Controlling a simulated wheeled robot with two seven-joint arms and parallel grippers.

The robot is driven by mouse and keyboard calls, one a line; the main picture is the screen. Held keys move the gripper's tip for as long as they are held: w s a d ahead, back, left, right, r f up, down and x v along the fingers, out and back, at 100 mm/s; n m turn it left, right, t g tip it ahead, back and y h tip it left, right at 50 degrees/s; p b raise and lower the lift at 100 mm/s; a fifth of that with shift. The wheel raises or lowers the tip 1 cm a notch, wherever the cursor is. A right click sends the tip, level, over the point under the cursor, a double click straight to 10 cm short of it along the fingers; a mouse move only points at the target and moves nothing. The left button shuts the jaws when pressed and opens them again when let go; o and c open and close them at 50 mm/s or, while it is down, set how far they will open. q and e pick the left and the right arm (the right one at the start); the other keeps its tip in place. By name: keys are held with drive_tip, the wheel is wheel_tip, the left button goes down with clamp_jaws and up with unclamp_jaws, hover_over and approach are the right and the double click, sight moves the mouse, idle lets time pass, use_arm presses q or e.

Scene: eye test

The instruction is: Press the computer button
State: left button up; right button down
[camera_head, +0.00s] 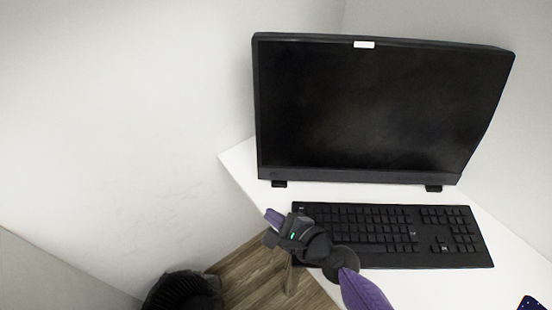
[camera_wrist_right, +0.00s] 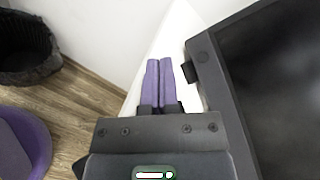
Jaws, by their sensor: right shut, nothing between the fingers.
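The computer, a black all-in-one screen (camera_head: 380,110), stands upright on the white desk, and its screen is dark. My right gripper (camera_head: 272,214) is over the desk's left edge, left of the keyboard and below the screen's lower left corner. In the wrist view its purple fingers (camera_wrist_right: 159,62) are together and empty, left of the screen's frame and apart from it in the picture. My left gripper is not in view.
A black keyboard (camera_head: 440,255) lies in front of the screen, its left end partly hidden by my right arm. The white desk (camera_head: 240,165) has a bare strip left of the screen. A black bin (camera_head: 183,292) stands on the wooden floor. White walls are close behind and left.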

sight(273, 176)
drive_tip(key=w+b, duration=0.1)
drive_tip(key=w, duration=0.1)
drive_tip(key=w+f+b, duration=0.1)
drive_tip(key=w, duration=0.1)
drive_tip(key=w+b, duration=0.2)
drive_tip(key=w, duration=0.1)
drive_tip(key=shift+w+d+f, duration=0.1)
drive_tip(key=shift+d+f, duration=0.15)
drive_tip(key=shift+f, duration=0.15)
drive_tip(key=shift+w+b, duration=0.3)
drive_tip(key=shift+w, duration=0.25)
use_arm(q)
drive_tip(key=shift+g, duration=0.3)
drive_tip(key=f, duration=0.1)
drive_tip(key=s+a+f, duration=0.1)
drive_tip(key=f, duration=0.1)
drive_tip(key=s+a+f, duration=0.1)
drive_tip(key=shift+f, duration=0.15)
use_arm(e)
drive_tip(key=shift+r, duration=0.1)
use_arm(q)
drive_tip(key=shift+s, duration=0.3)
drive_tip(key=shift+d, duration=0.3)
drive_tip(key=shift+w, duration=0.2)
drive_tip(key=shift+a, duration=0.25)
